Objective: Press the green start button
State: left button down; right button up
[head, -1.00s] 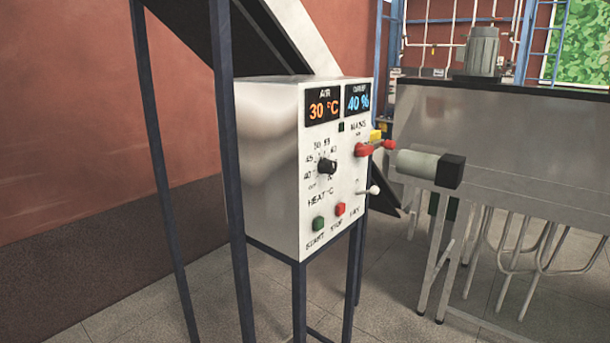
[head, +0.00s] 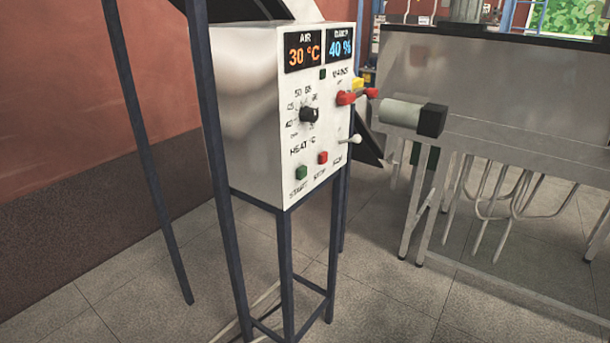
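The green start button (head: 301,173) is at the lower left of the control box's (head: 262,120) white front panel, above the word START. The red stop button (head: 323,158) is just up and to the right of it. The panel also carries a black heat knob (head: 309,115), a red mains handle (head: 346,98), a white toggle lever (head: 355,139) and two displays reading 30 °C (head: 303,50) and 40 % (head: 341,47). Neither of my grippers shows in the head view. Nothing covers the green button.
The box stands on a dark metal frame (head: 286,270), with a dark post (head: 216,170) at its left. A steel tank (head: 480,90) with a grey cylinder (head: 400,112) stands to the right. Tiled floor (head: 390,285) in front is clear.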

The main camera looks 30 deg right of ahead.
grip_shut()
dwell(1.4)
